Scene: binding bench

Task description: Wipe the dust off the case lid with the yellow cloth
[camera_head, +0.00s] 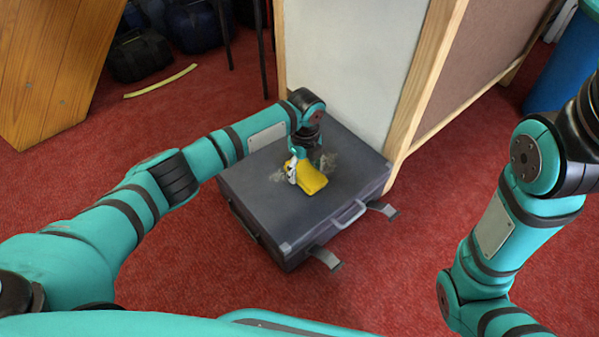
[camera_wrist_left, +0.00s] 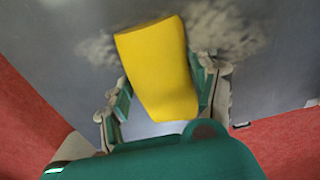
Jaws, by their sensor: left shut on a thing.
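The dark grey case (camera_head: 300,227) lies flat on the red carpet with its lid shut. The yellow cloth (camera_head: 312,180) is at the middle of the lid, held in my left gripper (camera_head: 297,172). In the left wrist view the cloth (camera_wrist_left: 160,68) sits between the two fingers of the gripper (camera_wrist_left: 163,95), over the lid (camera_wrist_left: 268,75). In the left wrist view dust (camera_wrist_left: 220,32) spreads to both sides of the cloth. I cannot tell whether the cloth touches the lid. My right gripper is out of view.
A pale panel with a wooden frame (camera_head: 412,85) stands right behind the case. The case has a handle (camera_head: 348,214) and open latches (camera_head: 326,258) at its front. Dark bags (camera_head: 140,55) and a yellow strip (camera_head: 160,82) lie at the back left. Carpet (camera_head: 180,285) in front is clear.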

